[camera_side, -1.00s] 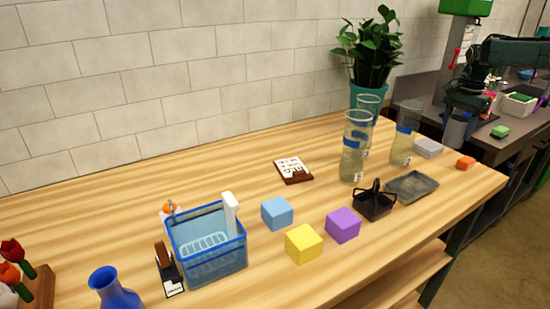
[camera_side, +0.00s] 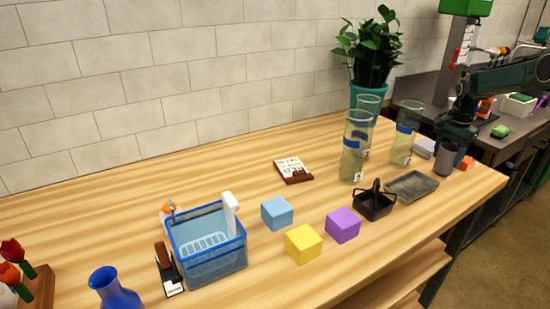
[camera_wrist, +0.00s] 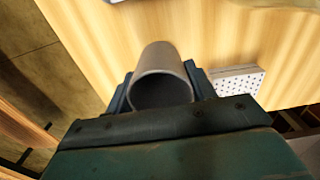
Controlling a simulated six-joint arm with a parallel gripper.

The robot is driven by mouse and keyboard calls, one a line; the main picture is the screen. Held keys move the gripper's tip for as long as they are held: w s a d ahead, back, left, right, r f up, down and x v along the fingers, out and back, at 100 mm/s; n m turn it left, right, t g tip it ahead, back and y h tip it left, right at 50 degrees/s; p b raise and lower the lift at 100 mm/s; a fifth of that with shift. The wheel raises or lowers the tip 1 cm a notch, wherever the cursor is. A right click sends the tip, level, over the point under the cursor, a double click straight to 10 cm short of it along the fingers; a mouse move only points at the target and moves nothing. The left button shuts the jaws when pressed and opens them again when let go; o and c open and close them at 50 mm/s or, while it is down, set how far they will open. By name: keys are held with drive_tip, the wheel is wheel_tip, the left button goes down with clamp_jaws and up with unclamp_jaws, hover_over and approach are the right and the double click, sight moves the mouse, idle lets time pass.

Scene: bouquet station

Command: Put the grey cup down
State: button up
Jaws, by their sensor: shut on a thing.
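The grey cup (camera_side: 445,158) is upright at the right end of the wooden table in the side view, below my gripper (camera_side: 456,138). In the wrist view the cup (camera_wrist: 162,62) sits between the two fingers of my gripper (camera_wrist: 160,88), which is shut on it. I see its round, dark opening. I cannot tell whether its base touches the tabletop.
A grey tray (camera_side: 412,186) lies just left of the cup, with a black basket (camera_side: 374,205) beyond it. An orange block (camera_side: 467,162) and a pale grey block (camera_side: 424,147) are close by. Tall clear vases (camera_side: 404,148) stand behind. The table's right edge is near.

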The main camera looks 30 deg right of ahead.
drive_tip(key=shift+f, duration=0.35)
drive_tip(key=shift+f, duration=0.25)
drive_tip(key=o, duration=1)
drive_tip(key=shift+o, duration=0.2)
drive_tip(key=shift+r, duration=0.15)
wheel_tip(320, 180, up, 14)
drive_tip(key=shift+f, duration=0.2)
